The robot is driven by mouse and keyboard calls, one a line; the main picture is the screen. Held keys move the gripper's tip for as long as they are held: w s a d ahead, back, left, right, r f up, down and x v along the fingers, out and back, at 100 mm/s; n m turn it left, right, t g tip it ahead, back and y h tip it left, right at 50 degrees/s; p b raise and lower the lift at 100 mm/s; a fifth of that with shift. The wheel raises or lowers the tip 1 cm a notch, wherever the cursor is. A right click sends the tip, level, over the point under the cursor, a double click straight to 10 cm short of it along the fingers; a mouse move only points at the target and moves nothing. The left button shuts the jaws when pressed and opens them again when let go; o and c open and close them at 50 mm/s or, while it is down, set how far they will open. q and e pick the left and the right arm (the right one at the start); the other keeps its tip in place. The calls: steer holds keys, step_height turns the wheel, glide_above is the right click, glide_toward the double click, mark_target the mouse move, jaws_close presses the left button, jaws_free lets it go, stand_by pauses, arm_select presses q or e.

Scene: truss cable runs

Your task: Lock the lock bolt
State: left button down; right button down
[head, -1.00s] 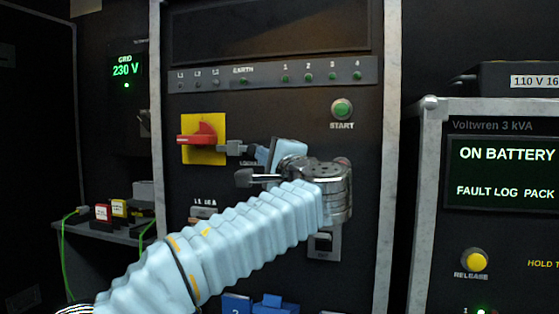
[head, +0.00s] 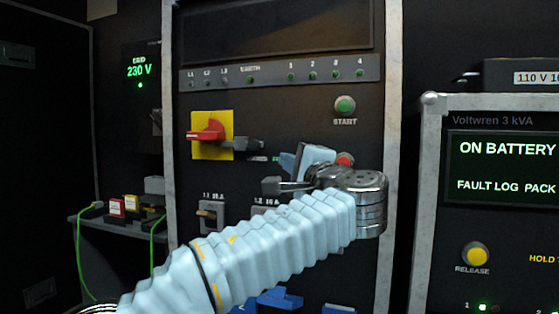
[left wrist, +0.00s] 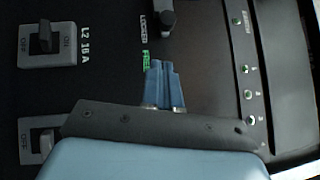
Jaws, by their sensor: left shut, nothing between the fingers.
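The lock bolt (head: 246,145) is a small grey piece beside the red switch handle (head: 206,132) on its yellow plate. In the left wrist view the bolt's dark knob (left wrist: 168,18) is at the top, beside the pale LOCKED label (left wrist: 148,26). The FREE label (left wrist: 145,58) shows green. My left gripper (head: 285,162) is right of the bolt and slightly lower in the head view. Its blue fingers (left wrist: 163,75) are shut together, empty, and apart from the knob. My right gripper is not in view.
Breakers L1 (head: 210,216) and L2 (left wrist: 47,44) lie below the bolt, L2 partly behind my arm in the head view. A green START button (head: 345,106) and a red button (head: 345,159) are near my gripper. The battery cabinet (head: 433,200) stands at the right.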

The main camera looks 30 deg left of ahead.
arm_select(q)
steer(key=v, duration=0.6)
steer(key=shift+w, duration=0.1)
stand_by(0.3)
